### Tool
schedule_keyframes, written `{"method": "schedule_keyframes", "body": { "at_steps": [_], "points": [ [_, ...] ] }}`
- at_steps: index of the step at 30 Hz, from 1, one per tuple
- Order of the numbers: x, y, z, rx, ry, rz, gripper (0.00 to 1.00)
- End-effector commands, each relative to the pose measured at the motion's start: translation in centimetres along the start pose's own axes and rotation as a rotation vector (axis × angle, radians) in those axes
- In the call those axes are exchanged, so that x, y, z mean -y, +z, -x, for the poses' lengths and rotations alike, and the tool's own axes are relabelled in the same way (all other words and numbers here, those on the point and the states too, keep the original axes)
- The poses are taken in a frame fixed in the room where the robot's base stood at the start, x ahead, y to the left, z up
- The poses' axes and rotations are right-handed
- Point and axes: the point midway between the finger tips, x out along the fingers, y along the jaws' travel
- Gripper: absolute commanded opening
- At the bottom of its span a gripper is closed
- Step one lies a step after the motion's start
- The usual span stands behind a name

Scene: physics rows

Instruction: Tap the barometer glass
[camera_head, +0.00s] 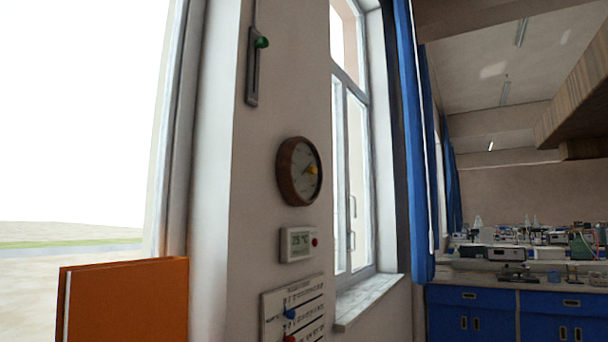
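The barometer (299,171) is a round dial with a brown wooden rim, hung on the pale wall between two windows. Its glass face (306,178) is turned to the right and seen at a slant. Nothing covers the barometer. My gripper is not in view.
Below the barometer are a digital thermometer (297,243) and a white chart panel (293,310). A slider with a green knob (262,42) is above. An orange binder-like object (124,300) stands at lower left. Blue curtains (415,140) and blue lab cabinets (470,312) are right.

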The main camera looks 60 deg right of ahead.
Motion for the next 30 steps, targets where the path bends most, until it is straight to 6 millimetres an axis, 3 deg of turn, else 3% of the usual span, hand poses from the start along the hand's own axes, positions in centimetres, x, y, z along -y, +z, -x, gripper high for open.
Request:
{"method": "schedule_keyframes", "body": {
  "at_steps": [3, 16, 30],
  "points": [
    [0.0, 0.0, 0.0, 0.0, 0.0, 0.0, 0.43],
    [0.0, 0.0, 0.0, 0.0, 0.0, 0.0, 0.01],
    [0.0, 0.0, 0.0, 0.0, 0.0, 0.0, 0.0]
  ]
}}
